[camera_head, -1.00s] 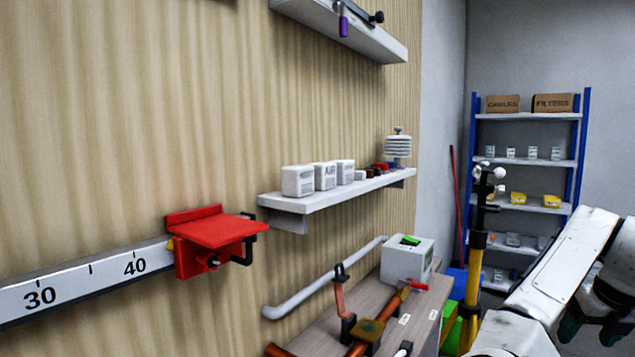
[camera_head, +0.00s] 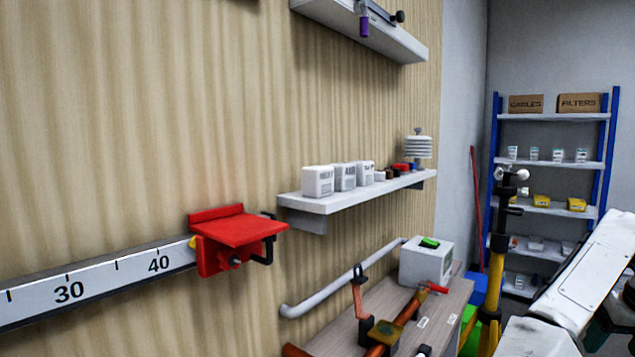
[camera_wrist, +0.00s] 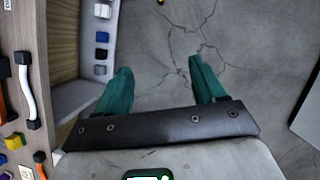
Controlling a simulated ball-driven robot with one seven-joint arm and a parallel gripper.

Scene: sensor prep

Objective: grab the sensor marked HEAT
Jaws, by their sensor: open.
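Several white box sensors stand in a row on the white wall shelf (camera_head: 350,197) in the head view. The nearest white sensor (camera_head: 318,181) has a small dark label too blurred to read. A second white sensor (camera_head: 344,177) and a third white sensor (camera_head: 364,172) stand just behind it. I cannot tell which one is marked HEAT. In the wrist view my gripper (camera_wrist: 160,85) is open and empty, with two teal fingers spread wide over the cracked grey floor. It touches nothing. In the head view my arm is at the right edge, well apart from the shelf.
A red bracket (camera_head: 238,234) sits on the wall ruler (camera_head: 100,285). A workbench (camera_head: 405,303) with pipes and a white box (camera_head: 427,261) is below the shelf. A yellow and black stand (camera_head: 497,265) and a blue rack (camera_head: 550,165) are at the right.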

